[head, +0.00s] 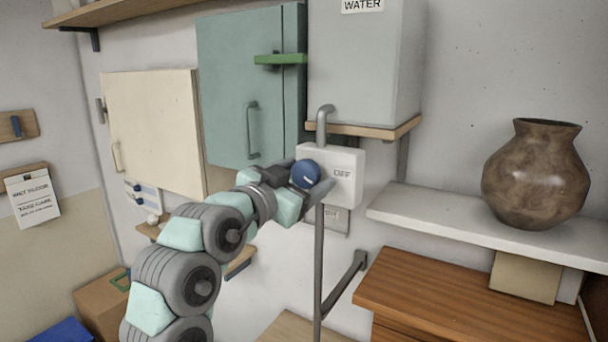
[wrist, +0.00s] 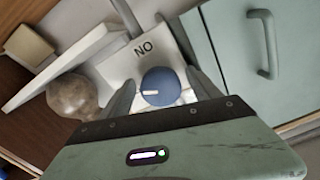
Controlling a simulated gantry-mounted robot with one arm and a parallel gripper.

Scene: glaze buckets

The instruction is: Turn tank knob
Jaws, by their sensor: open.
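The tank knob (head: 306,173) is a round blue knob on the front of a white control box (head: 347,163) under the water tank (head: 365,65). The box shows "OFF" to the right of the knob in the head view. In the wrist view the knob (wrist: 163,79) has a white pointer mark toward its lower left, and a label that looks like "NO" stands above it. My gripper (wrist: 160,77) is open, with one finger on each side of the knob. I cannot tell whether either finger touches it. The gripper partly hides the knob and box in the head view.
A teal cabinet (head: 222,100) with a green bar stands left of the tank. A grey pipe (head: 318,265) runs below the box. A white shelf (head: 440,220) with a brown vase (head: 537,173) and a wooden cabinet (head: 440,295) are to the right.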

